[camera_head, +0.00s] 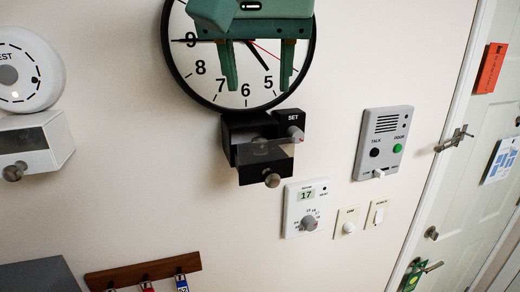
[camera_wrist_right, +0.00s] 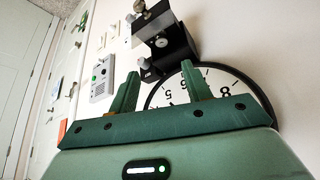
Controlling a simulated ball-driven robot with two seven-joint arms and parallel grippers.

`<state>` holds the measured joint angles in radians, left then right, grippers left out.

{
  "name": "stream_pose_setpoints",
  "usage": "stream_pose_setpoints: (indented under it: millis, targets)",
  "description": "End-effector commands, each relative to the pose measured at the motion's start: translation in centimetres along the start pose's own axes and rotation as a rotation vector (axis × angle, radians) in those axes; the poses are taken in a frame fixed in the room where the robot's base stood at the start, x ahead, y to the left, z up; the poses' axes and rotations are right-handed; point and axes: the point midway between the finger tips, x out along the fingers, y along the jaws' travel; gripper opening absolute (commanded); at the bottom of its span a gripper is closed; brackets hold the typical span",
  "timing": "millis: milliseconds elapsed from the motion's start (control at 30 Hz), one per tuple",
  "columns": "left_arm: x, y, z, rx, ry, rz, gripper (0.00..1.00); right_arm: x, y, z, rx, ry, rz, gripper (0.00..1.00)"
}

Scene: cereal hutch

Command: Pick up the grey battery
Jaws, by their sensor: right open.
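The box also shows in the right wrist view (camera_wrist_right: 172,45). My right gripper (camera_head: 258,88) is open and empty in front of the clock, above the box, fingers pointing down. Its two green fingers also show in the right wrist view (camera_wrist_right: 161,70). My left gripper is not in view.
A grey intercom panel (camera_head: 384,140), a thermostat (camera_head: 292,211) and switches (camera_head: 377,213) are right of and below the box. A round device (camera_head: 33,65) and a white box (camera_head: 60,138) are at left. A key rack (camera_head: 120,277) hangs low. A door (camera_head: 490,130) stands at right.

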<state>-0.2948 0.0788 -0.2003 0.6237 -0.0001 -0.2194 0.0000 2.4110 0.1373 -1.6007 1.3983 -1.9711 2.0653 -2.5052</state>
Motion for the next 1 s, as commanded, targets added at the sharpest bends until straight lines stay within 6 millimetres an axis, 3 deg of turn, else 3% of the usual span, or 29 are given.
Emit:
stream_pose_setpoints:
  millis: [100,300,567,800,1000]
  targets:
    - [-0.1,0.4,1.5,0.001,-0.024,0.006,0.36,3.2,0.0,0.1,-0.002,-0.007,0.000,0.49]
    - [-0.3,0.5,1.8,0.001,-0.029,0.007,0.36,6.6,0.0,0.0,-0.001,-0.003,-0.001,0.49]
    - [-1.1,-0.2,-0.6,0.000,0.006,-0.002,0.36,9.2,-0.2,0.0,-0.002,-0.007,-0.001,0.49]
    - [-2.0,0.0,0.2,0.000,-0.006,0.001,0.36,12.4,-0.4,0.1,0.000,-0.004,-0.002,0.49]
    - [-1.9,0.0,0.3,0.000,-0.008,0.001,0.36,12.6,-0.3,0.1,0.001,-0.002,-0.002,0.49]
